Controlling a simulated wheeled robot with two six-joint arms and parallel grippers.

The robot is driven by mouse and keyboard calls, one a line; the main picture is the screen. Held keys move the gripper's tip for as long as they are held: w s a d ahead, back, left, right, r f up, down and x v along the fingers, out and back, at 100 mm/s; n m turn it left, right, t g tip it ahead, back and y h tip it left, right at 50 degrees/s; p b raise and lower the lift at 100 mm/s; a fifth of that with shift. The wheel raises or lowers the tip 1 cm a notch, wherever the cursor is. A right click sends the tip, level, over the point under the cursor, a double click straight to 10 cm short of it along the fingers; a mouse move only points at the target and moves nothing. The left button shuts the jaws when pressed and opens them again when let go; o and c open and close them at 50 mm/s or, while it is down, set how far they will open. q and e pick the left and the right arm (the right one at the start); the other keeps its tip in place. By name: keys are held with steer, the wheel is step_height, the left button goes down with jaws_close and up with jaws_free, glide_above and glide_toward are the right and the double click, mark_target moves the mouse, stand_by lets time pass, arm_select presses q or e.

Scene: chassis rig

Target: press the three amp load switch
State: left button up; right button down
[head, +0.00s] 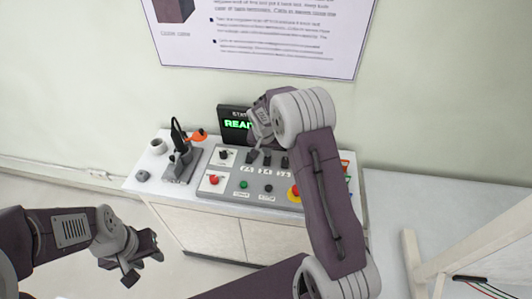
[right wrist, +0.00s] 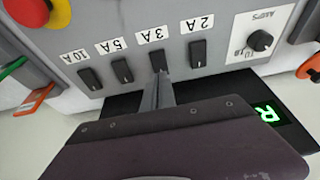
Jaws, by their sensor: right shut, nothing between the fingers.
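The three amp load switch (right wrist: 157,60) is a small black rocker under the label "3A" in the right wrist view, where the labels appear upside down. It sits between the 5A switch (right wrist: 122,70) and the 2A switch (right wrist: 198,52). My right gripper (right wrist: 160,80) is shut and empty. Its fingertips line up with the 3A switch and overlap its lower edge in the picture; I cannot tell whether they touch. In the head view my right gripper (head: 252,156) is over the switch row on the grey panel. My left gripper (head: 143,265) is open and empty, in front of the cabinet.
The panel has a red button (head: 214,180), a green button (head: 243,185) and a black rotary knob (right wrist: 260,40). A display (head: 236,125) with green letters stands behind. A black-handled tool in a grey holder (head: 182,165) stands at left. The 10A switch (right wrist: 90,78) is at the row's end.

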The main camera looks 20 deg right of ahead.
steer(key=b+v, duration=0.1)
steer(key=v, duration=0.2)
steer(key=shift+a+b, duration=0.2)
steer(key=shift+b, duration=0.15)
arm_select(q)
steer(key=shift+s+a, duration=0.15)
arm_select(e)
step_height(320, 180, up, 8)
steer(key=shift+s+a+f, duration=0.2)
steer(key=shift+s+a, duration=0.05)
steer(key=shift+s, duration=0.25)
steer(key=p, duration=0.1)
glide_toward(267, 159)
steer(key=x, duration=0.3)
steer(key=w+x, duration=0.1)
steer(key=x, duration=0.1)
steer(key=shift+w+d+f, duration=0.1)
steer(key=shift+w+d, duration=0.05)
steer(key=shift+d, duration=0.35)
steer(key=shift+w+f, duration=0.1)
steer(key=shift+f, duration=0.45)
arm_select(q)
steer(key=shift+r, duration=0.7)
